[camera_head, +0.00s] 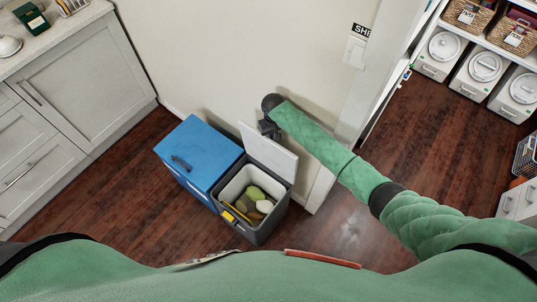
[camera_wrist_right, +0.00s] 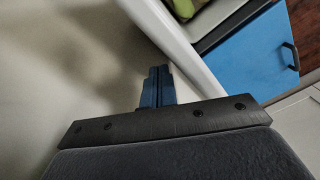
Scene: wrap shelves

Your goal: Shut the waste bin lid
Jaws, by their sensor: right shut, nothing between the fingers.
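The waste bin (camera_head: 264,232) is dark grey with a light inner liner and stands on the floor by the wall. Its lid (camera_head: 268,154) is open, tilted up on the wall side, with its pale inner face showing. Green, yellow and brown waste lies inside. My right gripper (camera_head: 267,128) is just behind the lid's upper edge, between lid and wall. In the right wrist view the gripper's closed fingers (camera_wrist_right: 157,87) are beside the lid's pale edge (camera_wrist_right: 172,38) and hold nothing. I cannot tell whether they touch it. My left gripper is out of view.
A blue bin (camera_head: 205,155) with a closed, handled lid stands directly left of the waste bin. A wall and door frame (camera_head: 345,110) are close to my right arm. Cabinets (camera_head: 80,75) stand at left; shelves with white containers (camera_head: 483,68) at right. The wooden floor in front is clear.

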